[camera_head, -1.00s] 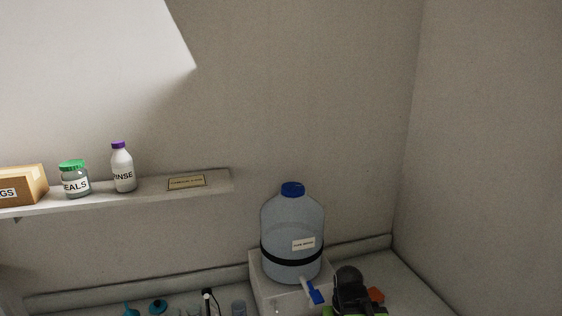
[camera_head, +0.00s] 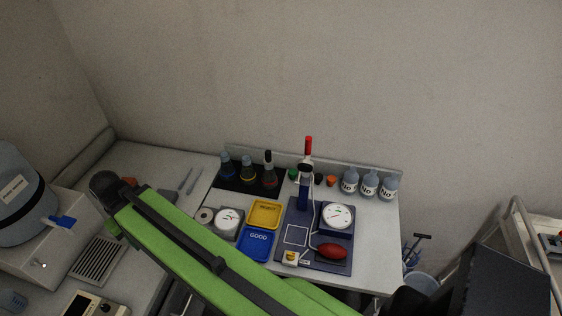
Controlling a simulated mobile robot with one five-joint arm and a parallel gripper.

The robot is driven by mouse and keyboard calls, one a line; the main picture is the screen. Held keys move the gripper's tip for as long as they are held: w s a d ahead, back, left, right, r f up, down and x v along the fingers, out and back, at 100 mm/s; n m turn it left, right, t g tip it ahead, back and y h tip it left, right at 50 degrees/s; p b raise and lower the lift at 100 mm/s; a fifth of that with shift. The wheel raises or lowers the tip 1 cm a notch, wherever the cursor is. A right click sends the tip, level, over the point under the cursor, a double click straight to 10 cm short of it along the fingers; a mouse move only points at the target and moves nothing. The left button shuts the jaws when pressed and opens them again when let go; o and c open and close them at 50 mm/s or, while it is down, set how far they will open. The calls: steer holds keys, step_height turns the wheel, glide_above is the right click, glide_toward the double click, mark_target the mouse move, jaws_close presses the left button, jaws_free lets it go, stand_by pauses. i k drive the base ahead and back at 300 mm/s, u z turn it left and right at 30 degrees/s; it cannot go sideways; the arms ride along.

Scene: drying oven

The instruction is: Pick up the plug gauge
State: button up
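I cannot make out the plug gauge for certain among the small items on the bench. A tall upright piece with a red top and a blue lower part (camera_head: 304,193) stands on a dark blue board (camera_head: 325,262) at the back of the bench. My green arm (camera_head: 190,245) crosses the lower left of the view and hides part of the bench. Its far end is a dark rounded part, with no fingers that I can tell. I cannot see my gripper.
A yellow tray (camera_head: 264,213) and a blue "GOOD" tray (camera_head: 257,243) lie beside the board. Dial gauges (camera_head: 337,215), a red bulb (camera_head: 332,251), dark-racked flasks (camera_head: 248,172) and several labelled bottles (camera_head: 369,184) crowd the bench.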

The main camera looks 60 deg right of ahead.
mark_target(268, 160)
steer(key=z, duration=0.55)
steer(key=k, duration=1.05)
steer(key=z, duration=0.85)
steer(key=k, duration=0.85)
steer(key=u, duration=0.15)
steer(key=i, duration=1.3)
steer(key=z, duration=0.05)
